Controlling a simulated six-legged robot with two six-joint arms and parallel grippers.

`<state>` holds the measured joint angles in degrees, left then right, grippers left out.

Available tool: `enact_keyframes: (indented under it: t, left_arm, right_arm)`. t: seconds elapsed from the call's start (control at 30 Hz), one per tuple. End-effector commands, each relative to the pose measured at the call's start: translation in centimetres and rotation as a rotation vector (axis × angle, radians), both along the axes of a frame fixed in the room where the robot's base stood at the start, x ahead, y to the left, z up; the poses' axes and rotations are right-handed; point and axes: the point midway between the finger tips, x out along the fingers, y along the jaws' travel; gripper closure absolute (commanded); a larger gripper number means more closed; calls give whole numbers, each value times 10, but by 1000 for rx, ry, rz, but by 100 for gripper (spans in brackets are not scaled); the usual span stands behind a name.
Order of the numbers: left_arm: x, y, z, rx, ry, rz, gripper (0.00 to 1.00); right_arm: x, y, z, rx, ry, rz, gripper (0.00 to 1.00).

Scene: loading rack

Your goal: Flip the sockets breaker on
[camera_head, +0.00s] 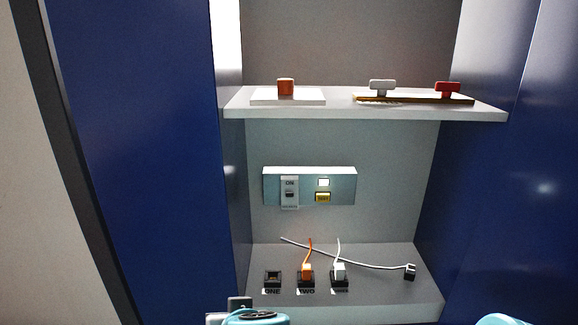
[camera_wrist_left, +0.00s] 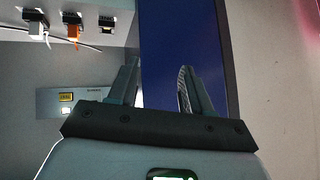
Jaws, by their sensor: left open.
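The breaker panel (camera_head: 345,187) is a pale box on the back wall of the rack, below the shelf. The sockets breaker (camera_head: 290,193) is at its left, with ON printed above a small dark lever; the lever's position is too small to tell. Right of it are a lit white lamp (camera_head: 323,182) and a yellow TEST button (camera_head: 323,197). My left gripper (camera_wrist_left: 158,68) is open and empty, its fingers in front of the blue side panel. In the wrist view the breaker panel (camera_wrist_left: 50,103) appears inverted, left of the fingers and partly hidden by the gripper body. My right gripper is out of view.
Below are an empty socket ONE (camera_head: 272,277), an orange plug (camera_head: 307,270), a white plug (camera_head: 338,270) and a loose corded plug (camera_head: 410,272). Blue panels (camera_head: 140,150) flank the bay.

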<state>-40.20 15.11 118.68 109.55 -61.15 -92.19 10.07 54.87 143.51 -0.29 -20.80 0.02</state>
Motion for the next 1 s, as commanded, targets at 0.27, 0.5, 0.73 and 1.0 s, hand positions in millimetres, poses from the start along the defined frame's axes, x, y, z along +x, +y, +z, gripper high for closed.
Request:
enact_keyframes:
  t: [0.27,0.5,0.73,1.0]
  left_arm:
    - [29,107,-173,231,197,29,51]
    - [-26,142,-360,58,367,-127,51]
    - [-129,59,-432,-419,561,-289,51]
    - [-165,24,-423,-670,682,-167,51]
  right_arm:
    - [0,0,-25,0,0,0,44]
    - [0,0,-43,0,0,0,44]
    - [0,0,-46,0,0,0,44]
    - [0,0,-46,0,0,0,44]
